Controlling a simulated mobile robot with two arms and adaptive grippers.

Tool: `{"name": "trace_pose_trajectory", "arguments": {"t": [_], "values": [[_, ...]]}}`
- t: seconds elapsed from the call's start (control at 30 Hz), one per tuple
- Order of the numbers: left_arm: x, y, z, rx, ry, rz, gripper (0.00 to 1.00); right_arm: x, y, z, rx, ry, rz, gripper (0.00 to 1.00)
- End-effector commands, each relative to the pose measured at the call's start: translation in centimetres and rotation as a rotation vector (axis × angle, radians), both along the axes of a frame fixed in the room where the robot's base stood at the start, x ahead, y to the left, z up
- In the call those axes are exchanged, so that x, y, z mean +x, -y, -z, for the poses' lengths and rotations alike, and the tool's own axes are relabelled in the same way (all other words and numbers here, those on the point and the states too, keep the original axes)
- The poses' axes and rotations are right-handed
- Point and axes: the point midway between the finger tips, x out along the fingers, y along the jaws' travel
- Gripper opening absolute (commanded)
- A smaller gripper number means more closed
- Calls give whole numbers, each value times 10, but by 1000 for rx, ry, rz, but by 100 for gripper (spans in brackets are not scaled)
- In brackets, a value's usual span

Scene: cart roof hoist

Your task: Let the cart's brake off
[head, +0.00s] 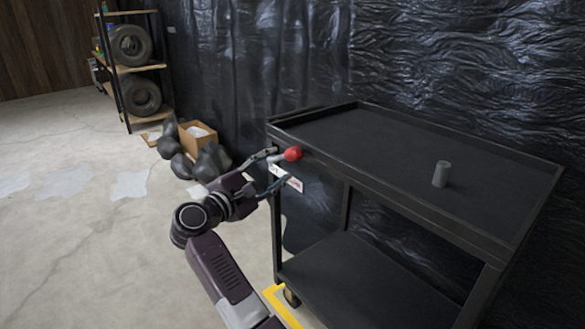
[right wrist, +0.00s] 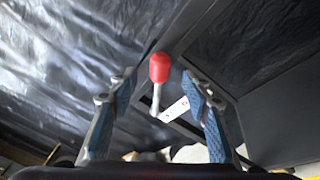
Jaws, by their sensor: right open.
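The black cart (head: 400,165) stands at the right in the head view, with a flat rimmed top and a lower shelf. A brake lever with a red knob (head: 292,154) sticks out at its near left corner, above a white label with red marks (head: 294,184). In the right wrist view the red knob (right wrist: 160,67) tops a pale metal rod (right wrist: 155,100), and the label (right wrist: 174,110) is behind it. My right gripper (head: 276,165) is open at the lever. Its two blue-padded fingers (right wrist: 160,92) stand on either side of the rod, apart from it. My left gripper is not seen.
A small grey cylinder (head: 441,174) stands on the cart top. Yellow floor marking (head: 283,307) lies by the cart's wheel. Black bags (head: 205,160) and a cardboard box (head: 197,138) lie by the plastic-sheeted wall. A tyre shelf (head: 133,67) stands behind. The floor at left is clear.

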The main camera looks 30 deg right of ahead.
Motion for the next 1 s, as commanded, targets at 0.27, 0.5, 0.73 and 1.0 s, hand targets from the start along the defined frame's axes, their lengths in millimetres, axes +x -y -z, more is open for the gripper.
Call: {"name": "trace_pose_trajectory", "arguments": {"t": [0.27,0.5,0.73,1.0], "values": [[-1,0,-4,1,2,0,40,10,32,-2,23,27,8,44],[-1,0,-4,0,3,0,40,24,64,-1,22,24,6,44],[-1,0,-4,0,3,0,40,28,73,-1,23,23,4,44],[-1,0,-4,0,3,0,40,28,72,-1,23,23,4,34]]}}
